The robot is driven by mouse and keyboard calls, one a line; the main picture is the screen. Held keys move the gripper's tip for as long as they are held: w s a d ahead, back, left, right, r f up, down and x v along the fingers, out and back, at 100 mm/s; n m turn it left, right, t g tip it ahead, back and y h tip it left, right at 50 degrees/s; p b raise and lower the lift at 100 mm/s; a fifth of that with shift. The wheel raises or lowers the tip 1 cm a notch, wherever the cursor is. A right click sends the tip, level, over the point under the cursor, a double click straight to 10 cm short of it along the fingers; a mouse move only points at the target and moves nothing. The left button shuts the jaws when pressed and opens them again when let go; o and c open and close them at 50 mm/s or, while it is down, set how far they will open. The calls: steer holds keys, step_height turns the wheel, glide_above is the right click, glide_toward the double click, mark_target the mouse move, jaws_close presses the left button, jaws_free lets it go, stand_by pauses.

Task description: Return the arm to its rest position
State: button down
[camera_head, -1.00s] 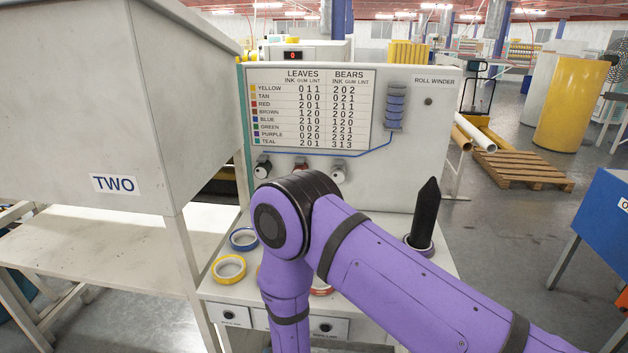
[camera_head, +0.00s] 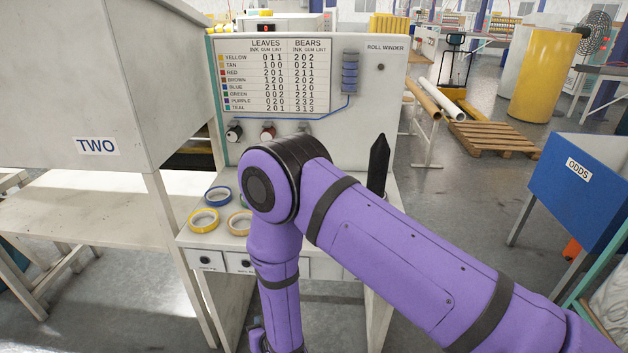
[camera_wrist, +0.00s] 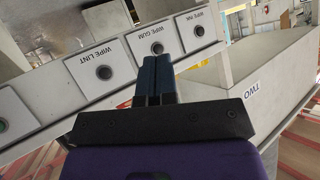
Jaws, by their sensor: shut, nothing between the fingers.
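My purple arm (camera_head: 400,250) crosses the head view, bent at a dark elbow joint in front of the roll winder bench. My gripper (camera_wrist: 154,80) shows in the wrist view as two dark blue fingers pressed together with nothing between them. It appears beneath or in front of the bench's drawer front, near the labelled panels WIPE GUM (camera_wrist: 155,47) and WIPE LINT (camera_wrist: 103,72). The gripper itself is out of frame in the head view.
The roll winder board (camera_head: 385,110) stands at the back of the bench. A yellow roll (camera_head: 203,220), a blue roll (camera_head: 217,195) and a tan roll (camera_head: 240,222) lie on the benchtop. The bin TWO (camera_head: 110,90) is at left, the blue ODDS bin (camera_head: 590,195) at right.

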steer(key=w+d+r+g+h, duration=0.1)
steer(key=w+d+r, duration=0.1)
steer(key=w+r, duration=0.5)
steer(key=w+d+r, duration=0.3)
steer(key=r, duration=0.9)
steer(key=w+d+r+m+g+h, duration=0.1)
steer(key=d+r, duration=0.6)
steer(key=r, duration=0.2)
steer(key=d+r, duration=0.6)
steer(key=r, duration=0.4)
steer(key=s+d+r+m+g+h, duration=0.1)
steer(key=s+d+r, duration=0.45)
steer(key=d, duration=0.25)
steer(key=s+d+r+h, duration=0.1)
steer(key=s+d+r, duration=0.3)
steer(key=d+r, duration=0.3)
steer(key=s+d+r+m+g+h, duration=0.1)
steer(key=s+d+r, duration=0.1)
steer(key=s+d, duration=0.3)
steer(key=s+d+r+g+h, duration=0.1)
steer(key=s+d, duration=0.5)
steer(key=s, duration=0.8)
steer(key=shift+d+r+m+h, duration=0.15)
steer(key=shift+r+m+h, duration=0.2)
steer(key=shift+r, duration=0.35)
